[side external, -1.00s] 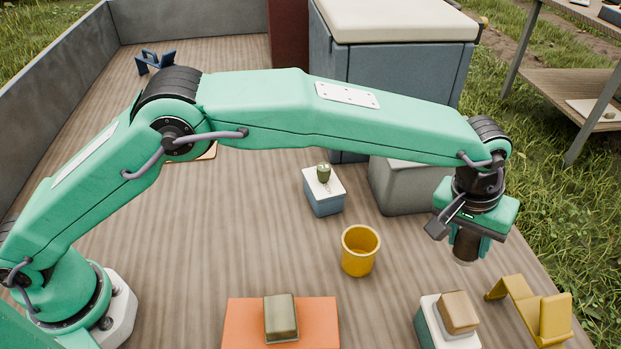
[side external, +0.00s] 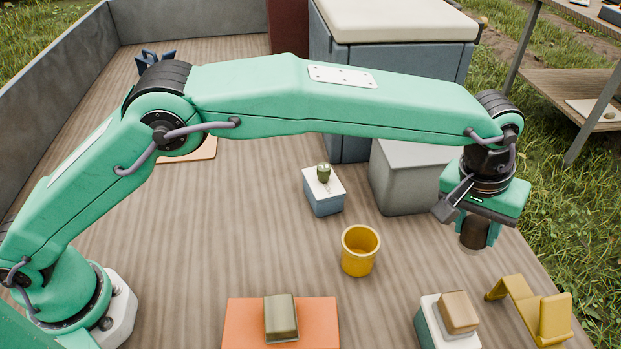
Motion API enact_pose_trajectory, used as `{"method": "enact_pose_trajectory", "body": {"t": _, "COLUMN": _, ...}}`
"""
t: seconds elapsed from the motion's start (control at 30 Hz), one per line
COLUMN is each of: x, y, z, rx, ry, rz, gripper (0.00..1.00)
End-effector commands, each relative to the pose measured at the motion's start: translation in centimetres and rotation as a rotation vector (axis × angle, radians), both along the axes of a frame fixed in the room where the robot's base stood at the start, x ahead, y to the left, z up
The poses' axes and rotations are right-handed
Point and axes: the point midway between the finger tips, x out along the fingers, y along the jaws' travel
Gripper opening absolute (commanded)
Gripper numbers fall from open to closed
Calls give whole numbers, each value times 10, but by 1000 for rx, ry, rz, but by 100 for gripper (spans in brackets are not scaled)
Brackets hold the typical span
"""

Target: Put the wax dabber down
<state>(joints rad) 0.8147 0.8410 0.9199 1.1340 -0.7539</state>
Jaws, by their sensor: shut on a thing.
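The wax dabber (side external: 473,236) looks like a short dark brown cylinder with a paler lower end. My gripper (side external: 477,222) is shut on it and holds it pointing down, in the air on the right side of the deck. The gripper body hides the dabber's upper part. A yellow bent stand (side external: 506,288) with an upturned end is below and to the right of the dabber, clear of it.
A teal and white block with a tan block (side external: 459,312) on it stands below the gripper. A yellow cup (side external: 360,262) stands to the left. A grey box (side external: 402,190) is behind. An orange mat (side external: 250,325) bears an olive block (side external: 281,317). Open deck (side external: 240,230) lies left.

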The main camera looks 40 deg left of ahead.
Motion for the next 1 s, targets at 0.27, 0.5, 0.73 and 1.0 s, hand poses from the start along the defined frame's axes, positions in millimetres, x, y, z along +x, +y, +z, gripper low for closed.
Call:
{"method": "enact_pose_trajectory", "body": {"t": 0.27, "x": 0, "y": 0, "z": 45, "rx": -2, "ry": -2, "rz": 0, "gripper": 14}}
{"method": "enact_pose_trajectory", "body": {"t": 0.5, "x": 0, "y": 0, "z": 64, "rx": -1, "ry": -1, "rz": 0, "gripper": 14}}
{"method": "enact_pose_trajectory", "body": {"t": 0.73, "x": 4, "y": 6, "z": 78, "rx": 2, "ry": 1, "rz": 4, "gripper": 14}}
{"method": "enact_pose_trajectory", "body": {"t": 1.0, "x": 24, "y": 40, "z": 81, "rx": 13, "ry": -5, "rz": 16, "gripper": 14}}
